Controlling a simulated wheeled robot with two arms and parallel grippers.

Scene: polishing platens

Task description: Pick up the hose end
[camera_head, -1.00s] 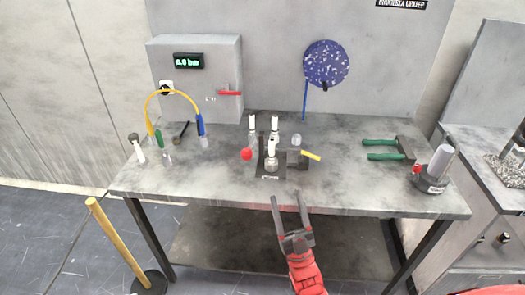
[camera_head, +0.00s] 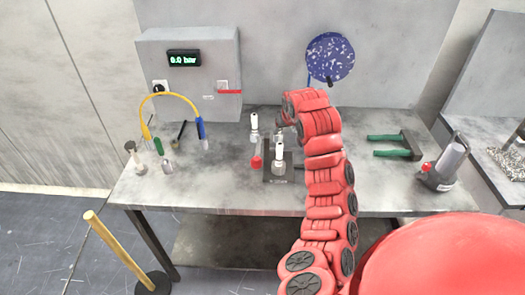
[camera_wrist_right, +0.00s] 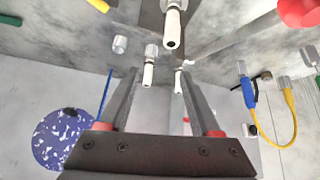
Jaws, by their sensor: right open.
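A yellow hose (camera_head: 170,95) arches above the left of the bench in the head view. Its blue end piece (camera_head: 201,130) points down at the arch's right side; its other end comes down at the left. The blue end (camera_wrist_right: 248,92) and yellow loop also show at the right of the right wrist view. My right gripper (camera_wrist_right: 160,72) is open there, its two grey fingers apart, with white-nozzled bottles (camera_wrist_right: 149,74) seen between and beyond them. I cannot tell any contact. In the head view my red right arm hides most of this gripper. My left gripper is not in view.
White-topped bottles (camera_head: 279,155) and a red ball (camera_head: 256,162) stand mid-bench. A grey box with a display (camera_head: 184,58) is behind the hose. A blue speckled disc (camera_head: 330,57) is behind.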

